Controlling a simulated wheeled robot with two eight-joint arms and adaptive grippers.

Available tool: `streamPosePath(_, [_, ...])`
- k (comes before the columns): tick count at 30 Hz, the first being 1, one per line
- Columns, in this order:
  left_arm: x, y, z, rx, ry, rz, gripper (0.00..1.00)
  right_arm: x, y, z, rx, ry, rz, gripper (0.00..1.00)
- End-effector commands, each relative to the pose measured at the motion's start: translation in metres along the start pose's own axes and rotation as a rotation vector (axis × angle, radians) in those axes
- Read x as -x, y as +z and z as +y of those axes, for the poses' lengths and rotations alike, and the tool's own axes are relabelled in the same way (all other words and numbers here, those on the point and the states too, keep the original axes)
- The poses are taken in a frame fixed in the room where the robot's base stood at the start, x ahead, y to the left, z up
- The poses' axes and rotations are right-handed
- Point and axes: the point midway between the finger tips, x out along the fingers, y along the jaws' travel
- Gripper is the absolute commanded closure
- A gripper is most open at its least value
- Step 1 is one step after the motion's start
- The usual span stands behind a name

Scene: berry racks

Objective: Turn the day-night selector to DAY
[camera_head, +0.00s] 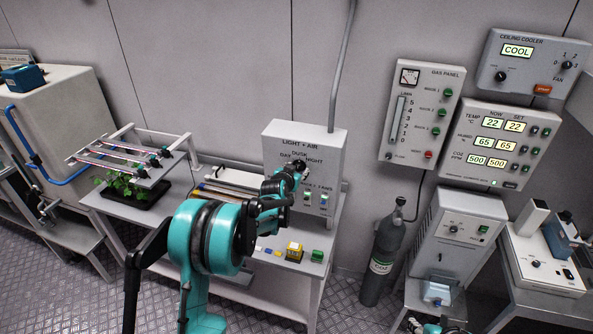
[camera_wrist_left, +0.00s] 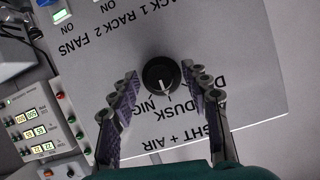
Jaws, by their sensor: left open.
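The day-night selector (camera_wrist_left: 160,76) is a round black knob with a white mark on the grey LIGHT + AIR box (camera_head: 283,133). In the left wrist view the lettering is upside down. My left gripper (camera_head: 299,166) is at the box front and covers the knob in the head view. In the wrist view its open fingers (camera_wrist_left: 160,100) stand either side of the knob, with no clear contact. Part of my right gripper (camera_head: 424,326) shows at the bottom edge.
Rack and fan switches (camera_head: 315,197) sit low on the same box. Yellow (camera_head: 294,251) and green (camera_head: 317,256) blocks lie on the bench before it. A plant tray (camera_head: 135,197) under a lamp rack is left; a gas cylinder (camera_head: 381,265) and wall panels are right.

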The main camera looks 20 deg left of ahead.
Motion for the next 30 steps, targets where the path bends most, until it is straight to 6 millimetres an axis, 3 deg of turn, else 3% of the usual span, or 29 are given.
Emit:
streamPosePath(2, [0.000,0.000,0.000,0.000,0.000,0.000,0.55,0.000,0.000,0.000,0.000,0.000,0.000,0.60])
streamPosePath(7, [0.000,0.000,0.000,0.000,0.000,0.000,1.00,0.000,0.000,0.000,0.000,0.000,0.000,0.60])
streamPosePath(20, [0.000,0.001,0.000,0.051,0.021,0.002,1.00,-0.006,0.004,0.000,0.000,0.000,0.000,0.60])
streamPosePath(30, [-0.001,0.004,-0.003,0.278,0.112,0.011,1.00,-0.026,0.018,0.000,0.000,0.000,0.000,0.60])
